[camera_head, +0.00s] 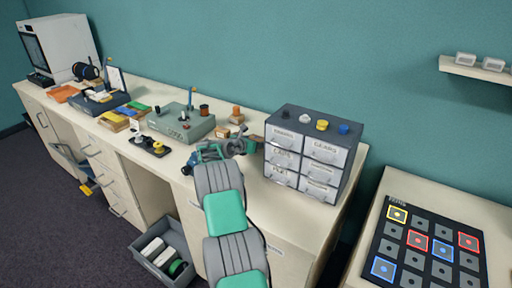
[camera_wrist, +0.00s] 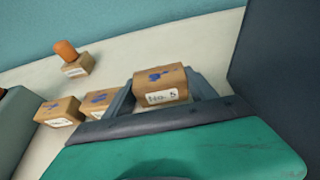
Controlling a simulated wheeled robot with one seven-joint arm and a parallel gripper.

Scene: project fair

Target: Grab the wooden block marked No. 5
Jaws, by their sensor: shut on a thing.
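The wooden block marked No. 5 (camera_wrist: 163,86) is between the fingers of my gripper (camera_wrist: 165,92) in the wrist view. Its white label faces the camera and blue marks show on its top face. My gripper is shut on it. In the head view my gripper (camera_head: 240,142) is over the counter, just left of the grey drawer cabinet; the block there is too small and partly hidden to make out clearly.
Two wooden blocks, one on the left (camera_wrist: 60,111) and one beside it (camera_wrist: 98,101), sit left of my gripper. A block with an orange knob (camera_wrist: 74,60) stands behind. The drawer cabinet (camera_head: 310,152) is close on the right; a green-grey device (camera_head: 180,124) is left.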

